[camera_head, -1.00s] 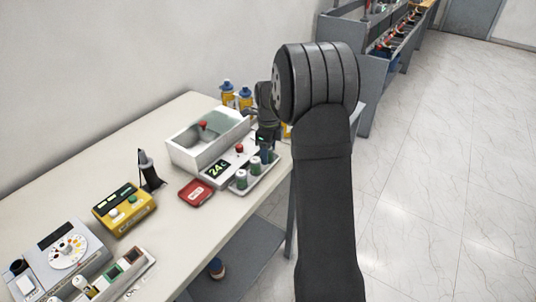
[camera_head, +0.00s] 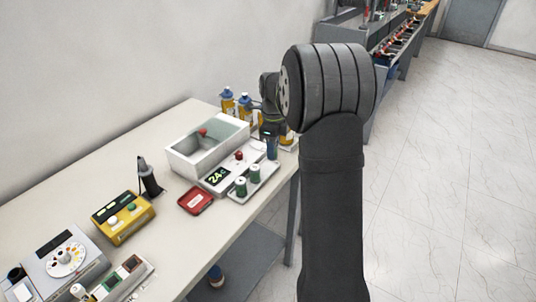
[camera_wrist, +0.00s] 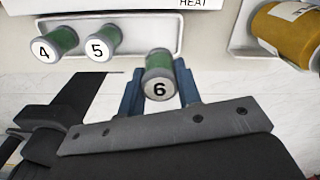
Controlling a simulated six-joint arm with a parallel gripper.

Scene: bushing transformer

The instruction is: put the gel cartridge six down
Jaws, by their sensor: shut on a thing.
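My gripper (camera_wrist: 158,86) is shut on gel cartridge six (camera_wrist: 159,68), a green cylinder with a white end marked 6. Its blue fingers stand on both sides of the cartridge. In the wrist view the cartridge overlaps the near rim of the white tray (camera_wrist: 140,28); its exact height above the tray cannot be told. Cartridges four (camera_wrist: 58,42) and five (camera_wrist: 104,41) stand in the tray to its left. In the head view my gripper (camera_head: 272,148) is at the far right end of the tray (camera_head: 262,184), and cartridge six is not clearly visible.
A white bath with a heater panel (camera_head: 216,177) stands beside the tray. Yellow bottles with blue caps (camera_head: 227,100) are behind; one amber bottle (camera_wrist: 285,28) shows at right in the wrist view. A red dish (camera_head: 195,201) lies left of the tray. The table edge is close.

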